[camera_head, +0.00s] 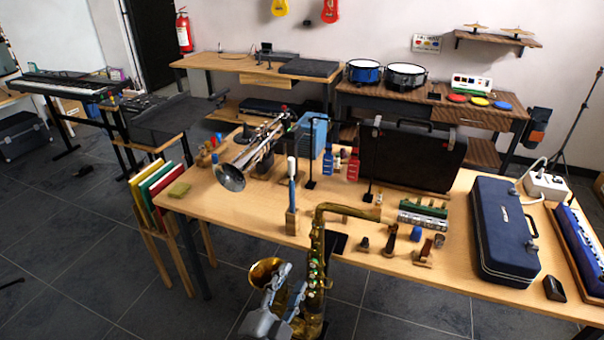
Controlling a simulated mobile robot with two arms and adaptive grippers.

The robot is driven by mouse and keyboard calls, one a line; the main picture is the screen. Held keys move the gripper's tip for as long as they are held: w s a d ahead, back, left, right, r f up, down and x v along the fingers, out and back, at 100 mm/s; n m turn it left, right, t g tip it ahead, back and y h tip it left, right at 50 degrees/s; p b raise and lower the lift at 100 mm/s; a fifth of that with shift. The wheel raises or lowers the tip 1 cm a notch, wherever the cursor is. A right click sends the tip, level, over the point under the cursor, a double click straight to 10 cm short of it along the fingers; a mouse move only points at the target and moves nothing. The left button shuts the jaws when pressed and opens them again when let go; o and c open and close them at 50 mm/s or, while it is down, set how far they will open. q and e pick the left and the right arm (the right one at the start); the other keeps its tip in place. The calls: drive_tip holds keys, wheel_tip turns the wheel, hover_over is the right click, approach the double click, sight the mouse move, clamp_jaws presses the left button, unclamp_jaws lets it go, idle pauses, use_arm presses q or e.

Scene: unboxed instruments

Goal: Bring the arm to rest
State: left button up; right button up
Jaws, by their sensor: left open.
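My left gripper (284,288) is at the bottom of the head view, in front of the near table edge. It is open. It overlaps the lower part of a brass saxophone (317,262), between its bell (265,272) and its body. I cannot tell whether the fingers touch it. The saxophone stands upright with its neck bent right over the table edge. Its base is cut off by the frame. My right gripper is not in view.
Open tiled floor (70,250) lies at the left.

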use_arm(q)
drive_tip(key=s+a+f+n+g+y, duration=0.1)
drive_tip(key=s+a+f+n+g, duration=0.2)
drive_tip(key=f, duration=0.9)
drive_tip(key=s+a+f+n+g+y, duration=0.1)
drive_tip(key=s+a+f+g, duration=0.2)
drive_tip(key=f, duration=1)
drive_tip(key=s+a+f+n+g+y, duration=0.1)
drive_tip(key=s+a+f+n+g, duration=0.3)
drive_tip(key=f, duration=0.8)
drive_tip(key=s+a+f+n+g+y, duration=0.1)
drive_tip(key=s+a+f+g, duration=0.1)
drive_tip(key=s+f, duration=0.4)
drive_tip(key=s+a+f+n+g, duration=0.1)
drive_tip(key=s+a+f, duration=0.3)
drive_tip(key=s, duration=1)
drive_tip(key=s+a+f+n+g+y, duration=0.1)
drive_tip(key=s+a+f+n+g, duration=0.1)
drive_tip(key=s+f, duration=0.6)
drive_tip(key=shift+s+a+g+y, duration=0.3)
drive_tip(key=shift+s+a+g, duration=0.25)
drive_tip(key=shift+s, duration=0.45)
drive_tip(key=shift+w+d, duration=0.1)
